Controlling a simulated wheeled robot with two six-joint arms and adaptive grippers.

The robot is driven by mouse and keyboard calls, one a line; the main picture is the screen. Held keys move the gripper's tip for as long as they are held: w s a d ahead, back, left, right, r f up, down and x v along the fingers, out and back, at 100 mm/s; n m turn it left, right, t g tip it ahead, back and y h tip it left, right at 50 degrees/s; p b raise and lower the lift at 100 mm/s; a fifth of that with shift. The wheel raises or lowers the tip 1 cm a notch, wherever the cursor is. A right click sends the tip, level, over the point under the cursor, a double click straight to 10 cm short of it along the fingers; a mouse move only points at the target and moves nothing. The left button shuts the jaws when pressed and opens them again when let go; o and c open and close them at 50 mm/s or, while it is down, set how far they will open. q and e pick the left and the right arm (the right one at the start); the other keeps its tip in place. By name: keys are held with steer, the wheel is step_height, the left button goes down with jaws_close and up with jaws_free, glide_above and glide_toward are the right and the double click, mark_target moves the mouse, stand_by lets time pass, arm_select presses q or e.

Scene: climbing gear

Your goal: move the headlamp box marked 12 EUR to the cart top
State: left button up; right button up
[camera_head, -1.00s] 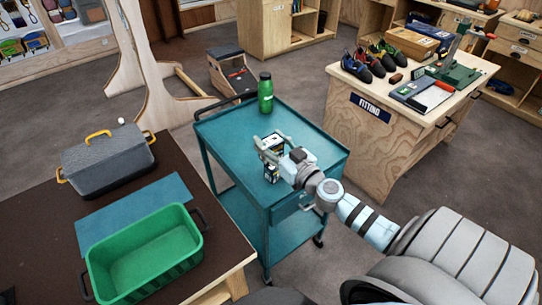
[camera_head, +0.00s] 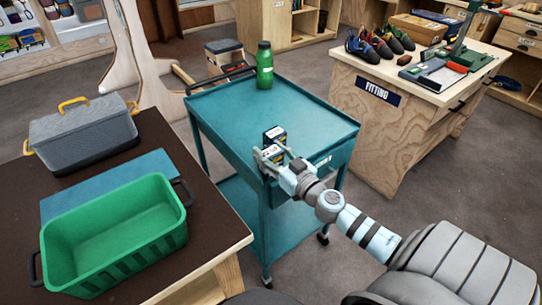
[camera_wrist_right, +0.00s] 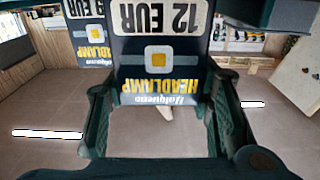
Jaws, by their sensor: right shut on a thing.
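The headlamp box marked 12 EUR (camera_wrist_right: 160,60) is dark with a pale price band and fills the middle of the right wrist view, its print upside down. My right gripper (camera_head: 271,152) is shut on it, one finger on each side. In the head view the held box (camera_head: 269,154) shows small over the near part of the teal cart top (camera_head: 225,115). I cannot tell whether its base touches the surface. A second, similar box (camera_head: 274,134) stands just behind it; its lettering shows in part in the wrist view (camera_wrist_right: 88,35). My left gripper is out of view.
A green bottle (camera_head: 264,66) stands at the cart's back corner. The cart top is clear left and right of the boxes. A green crate (camera_head: 112,262) and grey lidded container (camera_head: 85,137) stand on the dark table at left. The fitting bench (camera_head: 400,130) is at right.

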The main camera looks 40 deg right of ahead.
mark_target(276, 159)
steer(key=shift+f, duration=0.1)
steer(key=o, duration=1.2)
steer(key=shift+o, duration=0.2)
steer(key=shift+s, duration=0.2)
steer(key=s+b, duration=0.1)
steer(key=s, duration=0.4)
steer(key=shift+s+a+f+b, duration=0.1)
steer(key=shift+s+b, duration=0.1)
steer(key=shift+b, duration=0.2)
steer(key=s, duration=0.6)
steer(key=shift+s+r+p, duration=0.15)
steer(key=shift+r+p, duration=0.05)
steer(key=shift+p, duration=0.2)
